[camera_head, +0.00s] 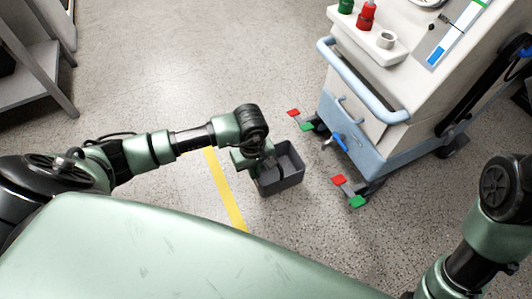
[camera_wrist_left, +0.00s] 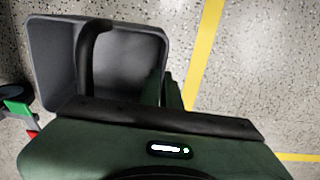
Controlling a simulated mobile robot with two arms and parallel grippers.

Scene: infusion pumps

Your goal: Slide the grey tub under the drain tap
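The grey tub (camera_head: 291,178), an open rectangular box, stands on the floor left of the machine. It also shows at the upper left of the left wrist view (camera_wrist_left: 45,60). The drain tap (camera_head: 328,143), with a blue lever (camera_head: 341,142), sticks out low on the machine's near side, to the right of and apart from the tub. My left gripper (camera_head: 266,168) is at the tub's left side, with a dark part reaching over its inside. Its fingertips are partly hidden, so I cannot tell whether it grips the wall. My right arm shows at the right, but its gripper does not.
The white and blue machine (camera_head: 375,120) has red and green foot pedals (camera_head: 340,180) at its base, near the tub. A yellow floor line (camera_head: 224,190) runs left of the tub. A grey shelf (camera_head: 35,75) stands at upper left. The floor between tub and tap looks clear.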

